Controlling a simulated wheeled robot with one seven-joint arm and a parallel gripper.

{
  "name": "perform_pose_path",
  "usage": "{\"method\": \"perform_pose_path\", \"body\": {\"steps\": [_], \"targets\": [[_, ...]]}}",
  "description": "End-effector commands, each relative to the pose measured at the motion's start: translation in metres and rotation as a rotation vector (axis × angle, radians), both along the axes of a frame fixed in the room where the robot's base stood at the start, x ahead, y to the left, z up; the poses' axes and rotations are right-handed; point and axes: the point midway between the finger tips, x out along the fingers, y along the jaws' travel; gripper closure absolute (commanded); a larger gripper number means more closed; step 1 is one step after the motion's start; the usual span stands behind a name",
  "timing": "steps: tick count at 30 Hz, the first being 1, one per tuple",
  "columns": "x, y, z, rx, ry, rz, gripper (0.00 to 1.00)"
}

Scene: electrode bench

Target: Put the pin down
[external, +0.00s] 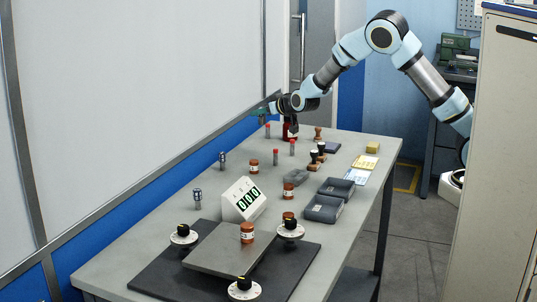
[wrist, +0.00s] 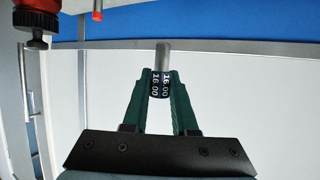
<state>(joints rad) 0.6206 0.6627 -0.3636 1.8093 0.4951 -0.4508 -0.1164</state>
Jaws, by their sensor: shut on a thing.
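In the wrist view my gripper (wrist: 160,88) has green fingers closed on a grey cylindrical pin (wrist: 162,57) with a black band printed "16.00". The fingers grip it at the band, and its bare grey end sticks out beyond the fingertips. In the external view my gripper (external: 260,111) is above the far left end of the grey bench (external: 215,262), near the white wall panel. The held pin is too small to make out there.
Red-capped grey pins (external: 292,148) stand near the far end. A red object (external: 289,131) stands close by the gripper. Brown jars (external: 254,167), stamps (external: 313,160), dark trays (external: 323,208), a "000" display (external: 243,200) and dials (external: 244,289) occupy the bench.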

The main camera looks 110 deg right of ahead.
Motion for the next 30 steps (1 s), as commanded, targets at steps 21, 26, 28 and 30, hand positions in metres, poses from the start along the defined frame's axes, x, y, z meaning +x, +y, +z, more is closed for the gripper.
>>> {"method": "perform_pose_path", "body": {"steps": [21,26,28,30], "targets": [[0.156,0.057,0.047,-0.002,-0.004,0.618,1.0],[0.188,0.09,0.047,-0.001,-0.002,0.793,1.0],[0.206,0.113,0.043,0.001,-0.001,0.906,1.0],[0.222,0.142,0.037,0.003,0.0,1.047,1.0]]}}
